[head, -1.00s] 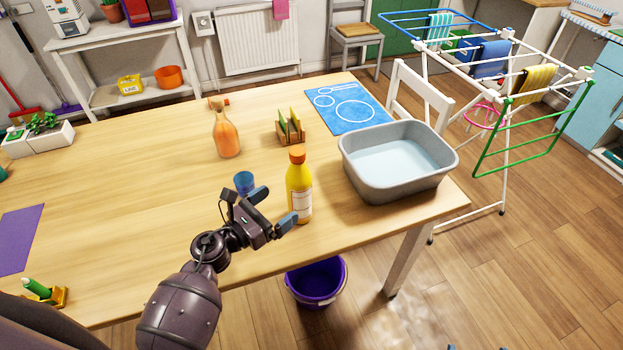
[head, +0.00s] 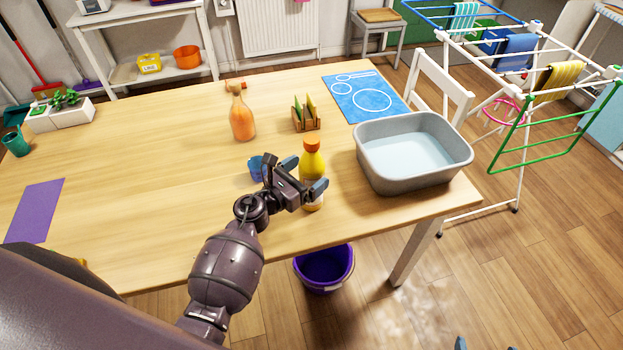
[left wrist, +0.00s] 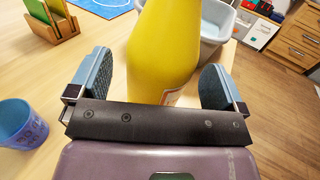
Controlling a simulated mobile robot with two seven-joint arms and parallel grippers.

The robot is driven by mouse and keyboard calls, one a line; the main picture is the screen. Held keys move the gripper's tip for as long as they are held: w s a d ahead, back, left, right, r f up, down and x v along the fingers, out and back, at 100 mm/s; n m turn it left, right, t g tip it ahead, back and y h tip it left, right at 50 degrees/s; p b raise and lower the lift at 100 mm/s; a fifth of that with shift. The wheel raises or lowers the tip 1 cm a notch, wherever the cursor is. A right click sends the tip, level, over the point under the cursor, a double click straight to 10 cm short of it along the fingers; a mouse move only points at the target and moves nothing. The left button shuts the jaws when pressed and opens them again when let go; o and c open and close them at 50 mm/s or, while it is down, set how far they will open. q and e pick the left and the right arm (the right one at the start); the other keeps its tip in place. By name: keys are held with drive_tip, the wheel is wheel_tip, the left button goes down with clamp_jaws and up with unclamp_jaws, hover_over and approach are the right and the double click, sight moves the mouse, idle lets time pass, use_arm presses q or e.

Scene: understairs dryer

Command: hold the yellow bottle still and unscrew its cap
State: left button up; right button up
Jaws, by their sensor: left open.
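The yellow bottle (head: 313,163) stands upright near the table's front edge, with an orange cap (head: 311,144) on top. My left gripper (head: 304,176) is open, with one finger on each side of the bottle. In the left wrist view, the yellow bottle (left wrist: 165,45) stands between the two blue-grey fingers of my left gripper (left wrist: 157,80), with gaps at both sides. The cap is outside that view. Two small blue-grey tips at the bottom edge of the head view look like my right gripper (head: 471,345); the rest of it is cut off.
A blue cup (head: 256,168) stands just left of the gripper. A grey basin of water (head: 440,180) is close on the right. An orange spray-type bottle (head: 242,122) and a wooden sponge holder (head: 306,124) stand behind. A purple bucket (head: 323,268) is on the floor below.

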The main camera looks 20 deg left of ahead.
use_arm(q)
drive_tip(key=shift+x, duration=1.05)
drive_tip(key=c, duration=1.3)
